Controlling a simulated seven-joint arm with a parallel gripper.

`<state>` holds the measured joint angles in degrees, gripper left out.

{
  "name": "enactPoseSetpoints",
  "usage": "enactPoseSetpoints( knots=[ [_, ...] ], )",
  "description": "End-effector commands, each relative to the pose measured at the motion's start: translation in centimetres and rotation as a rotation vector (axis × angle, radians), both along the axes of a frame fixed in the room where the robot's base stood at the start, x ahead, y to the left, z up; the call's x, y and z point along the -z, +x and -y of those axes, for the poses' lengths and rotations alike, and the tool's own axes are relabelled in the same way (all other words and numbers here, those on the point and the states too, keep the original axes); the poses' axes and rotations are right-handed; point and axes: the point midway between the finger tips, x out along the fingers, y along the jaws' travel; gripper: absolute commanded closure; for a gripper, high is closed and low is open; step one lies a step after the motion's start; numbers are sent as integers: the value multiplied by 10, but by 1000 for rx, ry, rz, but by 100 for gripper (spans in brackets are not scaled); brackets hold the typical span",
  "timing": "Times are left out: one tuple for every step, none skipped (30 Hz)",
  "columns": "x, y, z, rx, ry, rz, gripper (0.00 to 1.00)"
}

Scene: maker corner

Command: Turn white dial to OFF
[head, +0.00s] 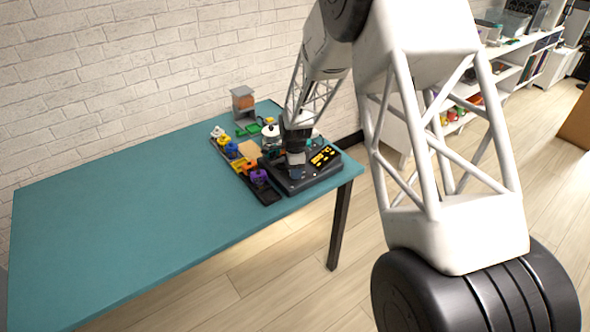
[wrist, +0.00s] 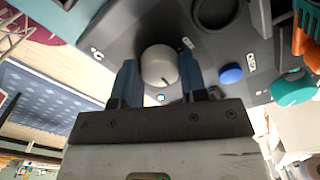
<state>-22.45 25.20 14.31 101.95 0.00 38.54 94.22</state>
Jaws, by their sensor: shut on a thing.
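The white dial (wrist: 160,66) sits on a dark grey control panel (wrist: 222,52) in the wrist view. A dark pointer line shows on the dial's face, toward its lower right. My gripper (wrist: 160,78) has its two blue fingers on either side of the dial, shut on it. Small white markings (wrist: 187,43) lie on the panel around the dial; I cannot read OFF among them. In the head view, the dark panel device (head: 322,173) sits at the table's right end, with my gripper (head: 295,160) down over it. The dial is hidden there.
A blue button (wrist: 231,74) and a teal knob (wrist: 293,88) are right of the dial in the wrist view. Orange display characters (head: 322,156) show on the device. Trays with coloured items (head: 231,150) stand left of it. The table's left part (head: 110,220) is clear.

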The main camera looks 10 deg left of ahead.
Motion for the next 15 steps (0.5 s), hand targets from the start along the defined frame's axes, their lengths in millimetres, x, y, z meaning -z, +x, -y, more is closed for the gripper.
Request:
enactPoseSetpoints(
  knots=[
    [1, 0, 0, -24, 0, -1, 84],
    [0, 0, 0, -42, 0, -1, 84],
    [0, 0, 0, -68, 0, 0, 84],
    [0, 0, 0, -89, 0, 0, 84],
    [0, 0, 0, -111, 0, 0, 84],
    [0, 0, 0, -142, 0, 0, 84],
    [0, 0, 0, -167, 0, 0, 84],
    [0, 0, 0, -193, 0, 0, 84],
    [0, 0, 0, -229, 0, 0, 84],
    [1, -1, 0, -256, 0, -1, 84],
    [1, 0, 0, -284, 0, -1, 84],
    [0, 0, 0, -321, 0, 0, 84],
    [0, 0, 0, -350, 0, 1, 84],
    [0, 0, 0, -379, 0, 1, 84],
    [0, 0, 0, -417, 0, 0, 84]
  ],
)
